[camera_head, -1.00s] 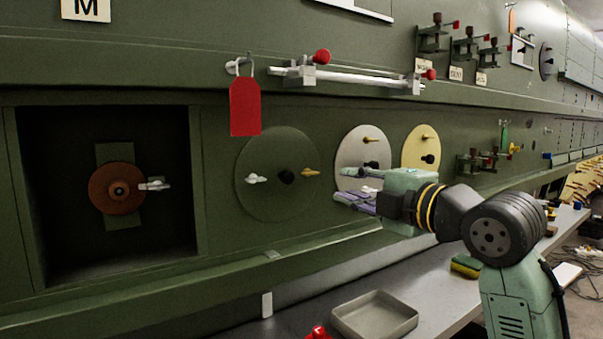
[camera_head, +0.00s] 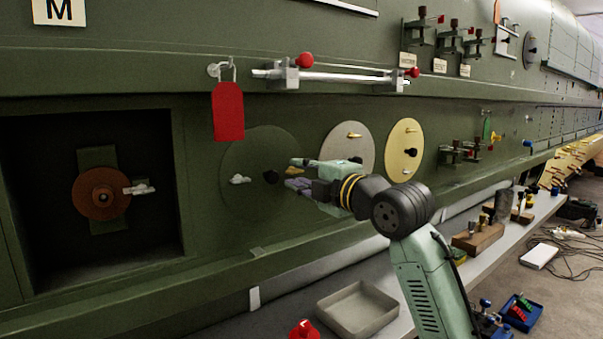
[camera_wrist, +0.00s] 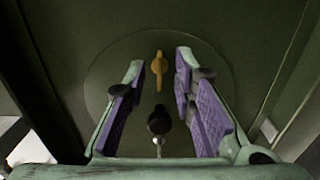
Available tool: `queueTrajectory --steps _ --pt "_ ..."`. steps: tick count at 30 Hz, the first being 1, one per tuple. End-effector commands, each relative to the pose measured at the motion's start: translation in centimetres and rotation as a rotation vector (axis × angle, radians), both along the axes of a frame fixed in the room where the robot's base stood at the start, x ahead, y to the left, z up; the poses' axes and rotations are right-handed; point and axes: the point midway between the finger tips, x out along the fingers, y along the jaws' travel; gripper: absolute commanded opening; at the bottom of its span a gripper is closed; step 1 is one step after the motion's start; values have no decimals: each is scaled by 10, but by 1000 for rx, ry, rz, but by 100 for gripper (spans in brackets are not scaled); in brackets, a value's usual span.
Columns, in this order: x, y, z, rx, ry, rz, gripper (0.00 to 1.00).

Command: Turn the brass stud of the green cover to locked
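The round green cover (camera_head: 250,150) is on the green fuselage wall, also filling the middle of the wrist view (camera_wrist: 110,65). It has a black centre knob (camera_head: 270,177), a silver stud (camera_head: 239,179) left of it and a brass stud (camera_wrist: 158,68). The brass stud's wing lies lengthwise up the wrist picture, in line with the knob. In the head view my gripper largely hides this stud. My gripper (camera_head: 296,173) is open and empty at the cover's right side. In the wrist view its purple-padded fingers stand either side of the stud, with no visible contact.
A grey disc (camera_head: 340,140) and a yellow disc (camera_head: 404,150) sit right of the cover. An open recess (camera_head: 30,150) is at left. A grey tray (camera_head: 357,310) lies below.

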Motion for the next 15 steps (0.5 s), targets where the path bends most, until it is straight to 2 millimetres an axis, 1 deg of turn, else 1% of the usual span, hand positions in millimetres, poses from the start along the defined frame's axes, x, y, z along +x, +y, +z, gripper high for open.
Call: queueTrajectory --steps 1,11,15 --pt "0 0 0 0 0 0 23" --pt "0 0 0 0 0 0 1" --pt "0 0 0 0 0 0 0"
